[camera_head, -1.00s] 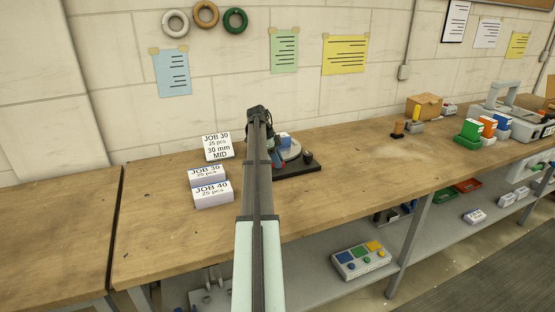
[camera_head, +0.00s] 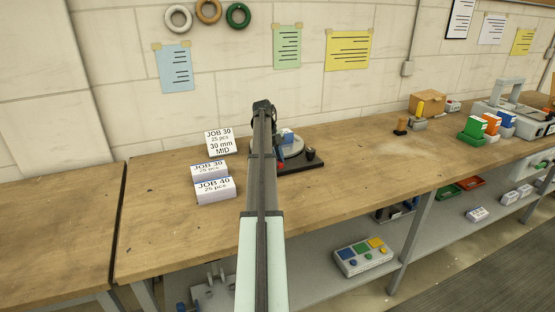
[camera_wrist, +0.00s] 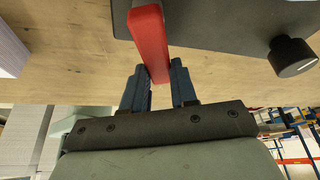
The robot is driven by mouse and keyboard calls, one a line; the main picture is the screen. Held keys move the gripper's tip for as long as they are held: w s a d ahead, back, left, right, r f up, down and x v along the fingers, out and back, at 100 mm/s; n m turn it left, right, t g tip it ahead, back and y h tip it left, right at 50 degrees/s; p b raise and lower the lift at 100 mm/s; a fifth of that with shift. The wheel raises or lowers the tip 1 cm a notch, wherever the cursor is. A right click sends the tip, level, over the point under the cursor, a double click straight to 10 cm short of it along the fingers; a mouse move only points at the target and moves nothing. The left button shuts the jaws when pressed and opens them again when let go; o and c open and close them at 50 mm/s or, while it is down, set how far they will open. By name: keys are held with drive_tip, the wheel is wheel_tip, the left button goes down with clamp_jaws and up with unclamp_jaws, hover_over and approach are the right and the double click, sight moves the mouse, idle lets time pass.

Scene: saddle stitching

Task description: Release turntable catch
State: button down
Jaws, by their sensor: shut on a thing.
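The turntable, a grey round disc (camera_head: 294,151) on a dark base plate (camera_head: 312,164), stands on the bench, partly hidden behind my arm in the head view. A small blue and white block (camera_head: 287,135) is on the disc. In the wrist view the red catch lever (camera_wrist: 151,42) reaches from the dark base (camera_wrist: 225,25) down between the two blue fingers of my gripper (camera_wrist: 159,88). My gripper is shut on the lever's free end. In the head view my arm hides most of the gripper and lever.
The bench right of the turntable is clear up to a small wooden stamp (camera_head: 402,126).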

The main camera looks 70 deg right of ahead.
idle(0.4)
drive_tip(key=c, duration=0.9)
unclamp_jaws()
